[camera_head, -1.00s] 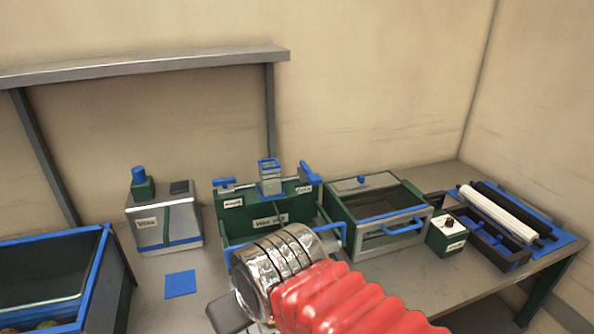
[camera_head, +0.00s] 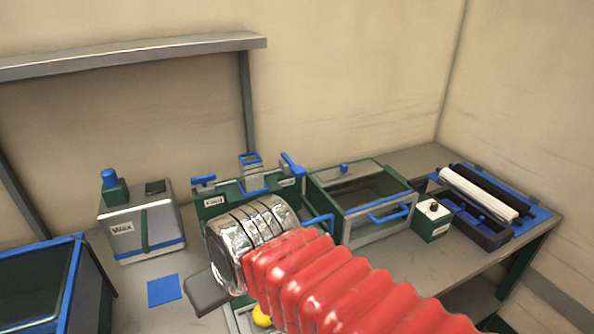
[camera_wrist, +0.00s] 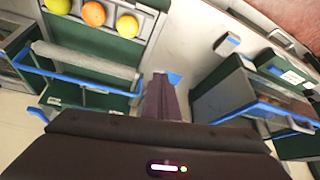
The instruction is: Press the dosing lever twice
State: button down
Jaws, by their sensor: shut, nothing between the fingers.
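The dosing lever is not certain to me. A wax box (camera_head: 140,228) with a blue-topped green fitting (camera_head: 110,187) stands at the left. A green station (camera_head: 215,213) behind my arm carries blue paddles, one at its left (camera_head: 203,181) and one at its right (camera_head: 292,164). My gripper (camera_wrist: 163,80) shows in the wrist view as dark fingers held together with nothing between them, above a pale surface and a blue patch (camera_wrist: 175,79).
A blue mat (camera_head: 164,291) lies on the table, with a blue-rimmed bin (camera_head: 72,262) to its left. A glass-topped box (camera_head: 363,232), a small button box (camera_head: 432,222) and a roller tray (camera_head: 490,236) stand right. Several round fruits (camera_wrist: 94,14) lie at the wrist view's top left.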

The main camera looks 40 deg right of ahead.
jog(key=w+d+r+m, duration=0.4)
jog(key=w+d+r, duration=0.25)
jog(key=w, duration=0.35)
notch_tip(320, 180, up, 5)
jog(key=m+t+h, duration=0.2)
jog(key=m+t, duration=0.1)
jog(key=m, duration=0.4)
send_over(301, 171)
jog(key=shift+a, duration=0.1)
jog(key=shift+f, duration=4.35)
jog(key=shift+f, duration=0.2)
jog(key=shift+s+f, duration=0.1)
jog(key=shift+f, duration=0.1)
